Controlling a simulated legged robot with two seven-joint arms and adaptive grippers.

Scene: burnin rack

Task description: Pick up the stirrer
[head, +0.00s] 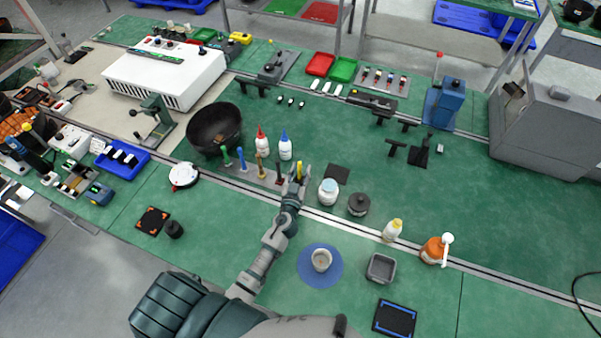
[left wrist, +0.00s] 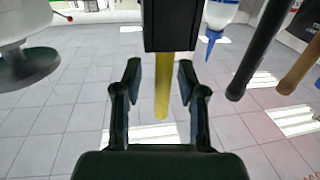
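A thin yellow rod, which looks like the stirrer, stands at the right end of a row of upright tools, at my left gripper (head: 300,174) in the head view. In the left wrist view the yellow stirrer (left wrist: 162,90) extends from a black block (left wrist: 172,25). The left gripper (left wrist: 157,90) has its two fingers apart, one on each side of the rod, with gaps showing. The rod's far end is hidden by the block. My right gripper is not in view.
Green, blue, ochre and black-handled tools stand in the grey rack (head: 232,163) beside the gripper. Red-capped (head: 262,143) and blue-capped (head: 285,146) bottles stand behind. A white jar (head: 328,193) is close on the right. A black bowl (head: 214,125) is at left.

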